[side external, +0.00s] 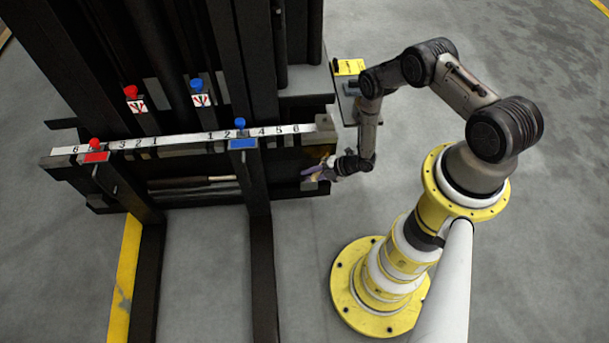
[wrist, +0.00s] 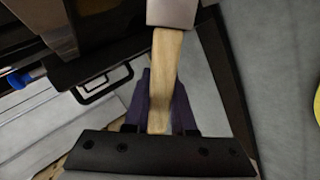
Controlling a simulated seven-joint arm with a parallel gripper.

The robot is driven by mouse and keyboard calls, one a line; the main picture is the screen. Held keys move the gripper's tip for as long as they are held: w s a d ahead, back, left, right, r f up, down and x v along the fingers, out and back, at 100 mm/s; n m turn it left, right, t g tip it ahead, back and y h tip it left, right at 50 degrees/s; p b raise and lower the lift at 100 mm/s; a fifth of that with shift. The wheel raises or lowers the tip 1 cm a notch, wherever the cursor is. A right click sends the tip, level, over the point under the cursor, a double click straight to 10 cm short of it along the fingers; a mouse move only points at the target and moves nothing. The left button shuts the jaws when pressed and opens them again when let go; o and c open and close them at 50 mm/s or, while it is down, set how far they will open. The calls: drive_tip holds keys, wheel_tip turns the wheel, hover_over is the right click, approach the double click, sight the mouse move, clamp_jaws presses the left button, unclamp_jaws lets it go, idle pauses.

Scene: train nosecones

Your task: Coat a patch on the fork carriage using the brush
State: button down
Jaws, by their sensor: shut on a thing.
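The brush (wrist: 166,75) has a pale wooden handle and a grey end piece at the top of the wrist view, where it is cut off by the frame. My gripper (wrist: 161,88) is shut on the handle, with a dark purple finger on each side. In the side view my gripper (side external: 322,169) is at the right end of the black fork carriage (side external: 285,170); the brush is too small to make out there. I cannot tell whether the brush touches the carriage.
A numbered white strip (side external: 182,140) runs along the carriage top, with red (side external: 95,144) and blue (side external: 240,125) knobs. A long wooden-handled tool (side external: 195,182) lies across the carriage. Dark forks (side external: 262,270) extend toward the camera. The grey floor is clear around my base.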

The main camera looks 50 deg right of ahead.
drive_tip(key=shift+s+d, duration=0.35)
drive_tip(key=shift+d, duration=0.15)
drive_tip(key=shift+w+a+r, duration=0.75)
drive_tip(key=shift+w+a, duration=3)
drive_tip(key=shift+a, duration=0.05)
drive_tip(key=s+d+r, duration=0.1)
drive_tip(key=s+d, duration=0.6)
drive_tip(key=shift+s+d+r, duration=0.2)
drive_tip(key=shift+s+d, duration=0.05)
drive_tip(key=shift+s, duration=0.05)
drive_tip(key=s+a, duration=0.4)
drive_tip(key=shift+s+a, duration=0.15)
drive_tip(key=shift+a, duration=0.1)
